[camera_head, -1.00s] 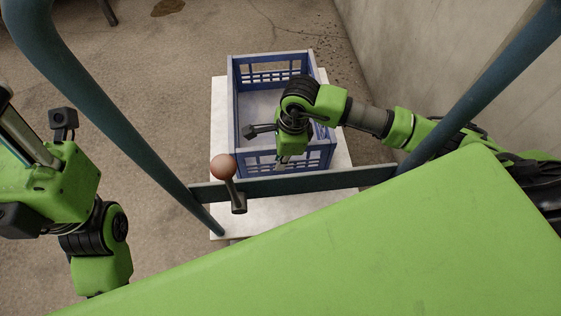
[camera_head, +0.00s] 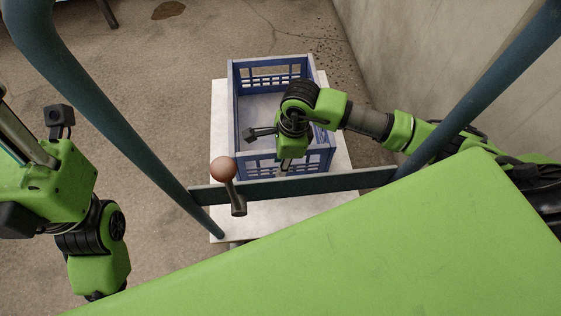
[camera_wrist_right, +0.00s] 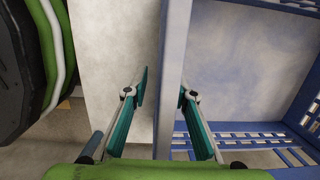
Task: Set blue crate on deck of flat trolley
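The blue crate (camera_head: 234,108) stands upright on the pale deck (camera_head: 219,125) of the flat trolley, with deck showing around it. In the head view, my right gripper (camera_head: 285,170) points down at the crate's near wall, its fingers mostly hidden by the hand. In the right wrist view, its two fingers (camera_wrist_right: 163,90) are open on either side of the crate wall (camera_wrist_right: 173,60). The left finger shows a small gap to the wall; contact by the right one cannot be judged. My left arm (camera_head: 70,185) is at the left, away from the crate; its fingers cannot be made out.
The trolley's dark blue-green handle has a left post (camera_head: 110,135), a right post (camera_head: 480,85) and a crossbar (camera_head: 330,182) in front of the crate. A lever with a round brown knob (camera_head: 223,169) rises at the crossbar. A concrete wall (camera_head: 440,50) stands to the right.

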